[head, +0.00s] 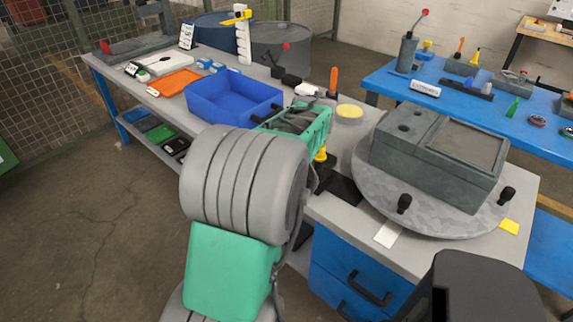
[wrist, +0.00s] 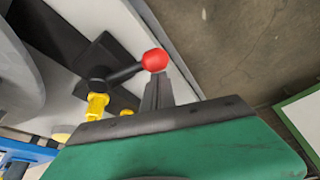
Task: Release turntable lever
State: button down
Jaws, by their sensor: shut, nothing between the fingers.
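The turntable (head: 440,222) is a round grey plate on the bench with a grey box (head: 440,150) on it. Its edge also shows at the left of the wrist view (wrist: 15,75). The turntable lever has a red ball knob (wrist: 155,60), a black arm (wrist: 124,73) and a yellow post (wrist: 97,104) by a black base plate (wrist: 98,52). In the head view a yellow part (head: 320,155) shows beside my arm, which hides the knob. My gripper (wrist: 157,88) is shut and empty, its fingertips right at the red knob. I cannot tell whether they touch it.
Two black knobs (head: 404,204) (head: 507,194) stand at the turntable's front edge. A blue bin (head: 232,100) and an orange tray (head: 174,83) sit on the bench's left part. A blue table (head: 460,105) with tools stands behind at the right.

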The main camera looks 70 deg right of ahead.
jog(key=shift+s+a+n, duration=0.4)
jog(key=shift+n, duration=0.1)
jog(key=shift+s+a, duration=0.25)
jog(key=shift+s, duration=0.15)
jog(key=shift+w+d+r, duration=0.15)
jog(key=shift+w+d, duration=0.1)
notch_tip(320, 180, up, 10)
jog(key=p, duration=0.1)
jog(key=shift+a, duration=0.1)
dwell(0.5)
